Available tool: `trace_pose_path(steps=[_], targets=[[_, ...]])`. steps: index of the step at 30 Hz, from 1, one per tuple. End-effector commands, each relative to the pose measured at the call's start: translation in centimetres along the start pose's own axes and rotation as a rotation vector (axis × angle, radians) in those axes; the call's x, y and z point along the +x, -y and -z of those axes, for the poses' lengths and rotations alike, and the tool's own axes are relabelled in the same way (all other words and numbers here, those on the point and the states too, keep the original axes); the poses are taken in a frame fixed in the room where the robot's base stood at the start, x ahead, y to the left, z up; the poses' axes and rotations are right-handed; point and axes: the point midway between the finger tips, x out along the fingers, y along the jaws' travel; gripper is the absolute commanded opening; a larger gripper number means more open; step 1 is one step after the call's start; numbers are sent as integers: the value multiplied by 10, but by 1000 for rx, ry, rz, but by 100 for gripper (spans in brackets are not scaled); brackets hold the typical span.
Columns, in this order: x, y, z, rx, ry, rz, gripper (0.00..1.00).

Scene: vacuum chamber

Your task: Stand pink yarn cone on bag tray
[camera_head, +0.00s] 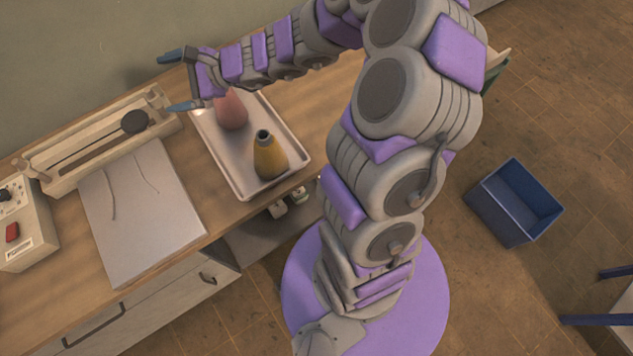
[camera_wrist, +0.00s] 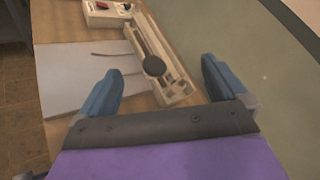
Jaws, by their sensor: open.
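The pink yarn cone (camera_head: 231,111) stands in the raised-rim tray (camera_head: 247,188), towards its back end. Its top is hidden behind my arm. A mustard yarn cone (camera_head: 268,158) with a dark tip stands in front of it in the same tray. A pale flat panel (camera_head: 145,225) with two thin dark lines lies left of this tray; I cannot tell which of the two is the bag tray. My gripper (camera_head: 176,82) is open and empty, its blue fingers spread above the back of the bench, left of the pink cone. In the wrist view, neither cone shows.
A long beige fixture (camera_head: 78,158) with a dark round knob (camera_head: 134,122) lies behind the panel. A control box (camera_head: 22,228) with a red switch is at the left. The wall is close behind the bench. A blue bin (camera_head: 515,205) stands on the floor.

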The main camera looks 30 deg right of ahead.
Motion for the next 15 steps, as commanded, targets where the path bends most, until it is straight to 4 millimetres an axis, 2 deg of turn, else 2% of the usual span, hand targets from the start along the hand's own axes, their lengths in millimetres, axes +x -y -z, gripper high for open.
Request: trace_pose_path(steps=[1,3,7,11,15], targets=[[-2,-13,-31,-111,37,-61,99],[-8,-39,-66,-258,85,-158,99],[-30,-95,-112,-514,151,-358,99],[-65,-152,-132,-742,179,-574,99],[-118,-202,-128,-954,158,-826,99]])
